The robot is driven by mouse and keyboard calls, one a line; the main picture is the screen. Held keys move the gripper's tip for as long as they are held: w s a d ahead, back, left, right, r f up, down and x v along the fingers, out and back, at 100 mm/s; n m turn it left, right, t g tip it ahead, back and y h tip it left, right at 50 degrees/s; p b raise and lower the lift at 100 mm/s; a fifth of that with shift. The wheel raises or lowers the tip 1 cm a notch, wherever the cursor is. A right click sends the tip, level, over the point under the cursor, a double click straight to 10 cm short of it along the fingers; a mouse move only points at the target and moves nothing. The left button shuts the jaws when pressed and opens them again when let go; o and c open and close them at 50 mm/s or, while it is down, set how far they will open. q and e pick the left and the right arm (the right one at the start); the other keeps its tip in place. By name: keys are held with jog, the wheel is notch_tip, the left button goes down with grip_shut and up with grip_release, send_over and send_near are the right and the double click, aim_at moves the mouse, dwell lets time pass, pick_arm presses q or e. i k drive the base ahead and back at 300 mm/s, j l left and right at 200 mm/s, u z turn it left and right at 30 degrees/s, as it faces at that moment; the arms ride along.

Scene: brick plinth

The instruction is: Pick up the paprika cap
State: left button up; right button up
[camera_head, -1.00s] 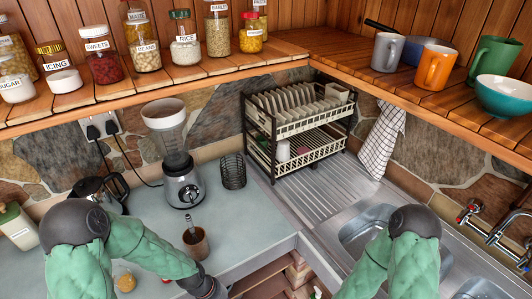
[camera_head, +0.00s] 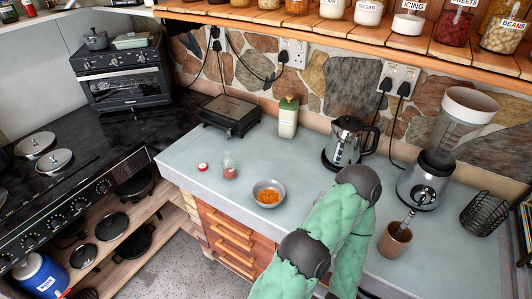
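A small red-and-white cap (camera_head: 203,167), which looks like the paprika cap, lies on the left part of the grey counter (camera_head: 190,152). Just right of it stands a small clear jar (camera_head: 229,168) with red powder in it and no lid seen on top. The cap and the jar are apart. Nothing hides the cap.
A bowl (camera_head: 268,193) of orange food stands right of the jar. A green-topped bottle (camera_head: 288,116), a dark grill (camera_head: 231,115), a kettle (camera_head: 348,142), a blender (camera_head: 426,180) and a brown cup (camera_head: 394,239) share the counter. A stove (camera_head: 75,190) is at left. A shelf overhangs the back.

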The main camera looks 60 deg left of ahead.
aim_at(203, 167)
jog(key=u, duration=2.5)
